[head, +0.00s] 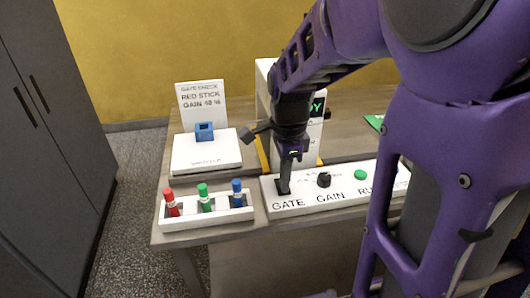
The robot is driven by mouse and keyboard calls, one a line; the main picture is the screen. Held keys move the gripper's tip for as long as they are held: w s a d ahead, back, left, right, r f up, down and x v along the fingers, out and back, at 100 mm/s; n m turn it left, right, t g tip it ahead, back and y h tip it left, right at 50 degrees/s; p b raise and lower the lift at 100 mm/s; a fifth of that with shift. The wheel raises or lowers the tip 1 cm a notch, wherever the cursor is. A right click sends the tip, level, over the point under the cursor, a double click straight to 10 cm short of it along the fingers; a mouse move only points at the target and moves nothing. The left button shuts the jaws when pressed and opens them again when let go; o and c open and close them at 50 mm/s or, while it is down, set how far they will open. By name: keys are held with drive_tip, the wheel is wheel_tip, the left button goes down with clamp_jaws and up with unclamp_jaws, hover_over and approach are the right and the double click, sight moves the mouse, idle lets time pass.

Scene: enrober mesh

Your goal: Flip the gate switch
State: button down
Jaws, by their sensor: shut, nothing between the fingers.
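The gate switch sits at the left end of the white control panel (312,203), above the label GATE. My gripper (284,185) is shut with nothing in it and points down at the GATE spot. It covers most of the switch, so I cannot tell the switch's position or whether the fingertips touch it. To the right on the panel are a black GAIN knob (324,180) and a green button (360,175). My arm hides the panel's right part.
A white rack (207,219) with red, green and blue sticks stands left of the panel. Behind it are a white platform (185,155) with a blue block (204,131) and a sign (203,92) reading RED STICK. A white machine (264,90) stands behind my gripper.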

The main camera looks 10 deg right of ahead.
wheel_tip(320, 180, up, 7)
drive_tip(key=p, duration=0.6)
idle(0.4)
